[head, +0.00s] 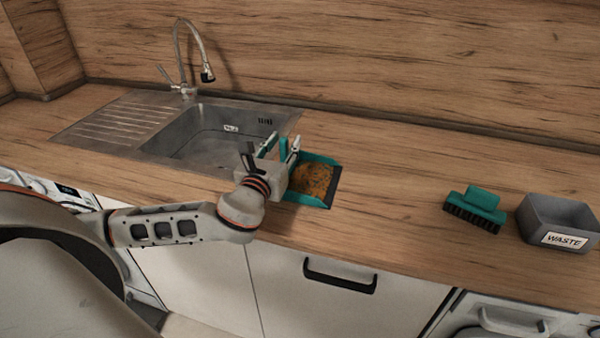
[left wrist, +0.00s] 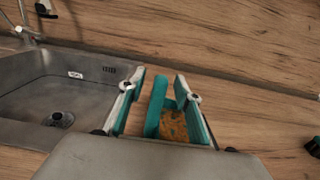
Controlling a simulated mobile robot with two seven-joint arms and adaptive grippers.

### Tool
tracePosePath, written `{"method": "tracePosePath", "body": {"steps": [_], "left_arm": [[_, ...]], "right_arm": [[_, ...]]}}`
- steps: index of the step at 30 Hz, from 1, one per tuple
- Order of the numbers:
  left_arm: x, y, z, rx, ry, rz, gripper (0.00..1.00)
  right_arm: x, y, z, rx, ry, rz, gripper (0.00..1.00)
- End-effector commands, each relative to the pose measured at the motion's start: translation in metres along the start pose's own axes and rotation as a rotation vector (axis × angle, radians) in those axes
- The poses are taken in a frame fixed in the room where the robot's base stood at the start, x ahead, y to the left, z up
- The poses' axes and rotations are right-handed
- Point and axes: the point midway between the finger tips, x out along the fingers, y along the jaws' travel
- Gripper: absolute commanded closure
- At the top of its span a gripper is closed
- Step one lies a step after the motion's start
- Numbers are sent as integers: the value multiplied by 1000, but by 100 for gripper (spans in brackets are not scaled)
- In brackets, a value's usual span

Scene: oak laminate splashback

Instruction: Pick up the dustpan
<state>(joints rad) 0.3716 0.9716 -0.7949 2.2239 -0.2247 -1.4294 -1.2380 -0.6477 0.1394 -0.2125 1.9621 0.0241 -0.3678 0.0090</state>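The teal dustpan (head: 331,172) lies on the counter just right of the sink and holds a brown-orange heap of debris (head: 312,180). In the left wrist view its upright teal handle (left wrist: 156,106) stands between the fingers of my left gripper (left wrist: 162,95). My left gripper (head: 284,144) is open, with a gap on each side of the handle. The handle looks closer to the left finger. The palm and fingers hide part of the dustpan. My right gripper is in neither view.
A steel sink (head: 200,150) with a tap (head: 190,60) is at left. A teal brush (head: 475,207) with dark bristles and a grey bin (head: 560,215) labelled WASTE stand at right. The counter between dustpan and brush is clear. The wooden splashback (head: 400,55) runs behind.

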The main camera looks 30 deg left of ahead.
Motion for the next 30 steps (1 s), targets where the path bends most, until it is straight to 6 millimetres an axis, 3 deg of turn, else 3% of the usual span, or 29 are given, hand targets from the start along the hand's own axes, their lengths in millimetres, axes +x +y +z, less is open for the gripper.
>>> {"method": "tracePosePath", "body": {"steps": [6,10,23,30], "left_arm": [[0,0,0,0,0,0,67],[0,0,0,0,0,0,100],[0,0,4,-1,-2,1,100],[0,0,29,-2,-5,1,100]], "right_arm": [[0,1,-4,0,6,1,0],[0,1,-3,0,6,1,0],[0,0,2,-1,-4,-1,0],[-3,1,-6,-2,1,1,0]]}}
